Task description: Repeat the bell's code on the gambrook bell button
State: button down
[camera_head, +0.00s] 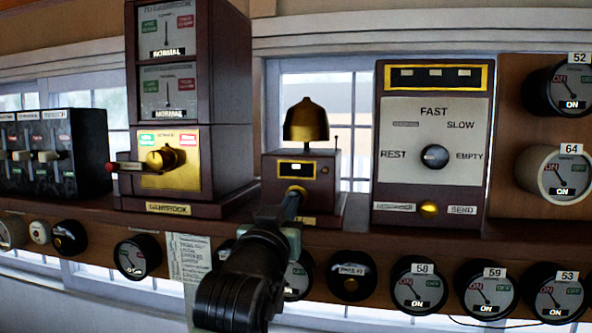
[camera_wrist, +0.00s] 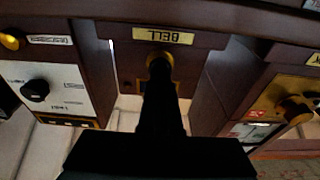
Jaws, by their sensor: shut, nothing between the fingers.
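The bell box (camera_head: 325,170) is a small dark wooden box on the shelf, with a brass bell (camera_head: 306,122) on top and a brass-framed window (camera_head: 297,169) in its front. My gripper (camera_head: 297,192) is shut and empty, its tips at the lower front of this box. The fingers hide most of the button. I cannot tell whether they touch it or press it in.
The tall Gambrook instrument (camera_head: 225,110), with a brass knob (camera_head: 165,158), stands close on the left. A dial box (camera_head: 433,110) with a central knob and a brass button (camera_head: 429,209) stands on the right. Several round switches line the shelf front below, including one marked 58 (camera_head: 418,290).

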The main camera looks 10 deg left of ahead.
jog(key=shift+s, duration=0.55)
jog(key=shift+w, duration=0.1)
jog(key=shift+b, duration=0.3)
dwell(1.0)
jog(key=shift+s+b, duration=0.5)
jog(key=shift+s, duration=2.1)
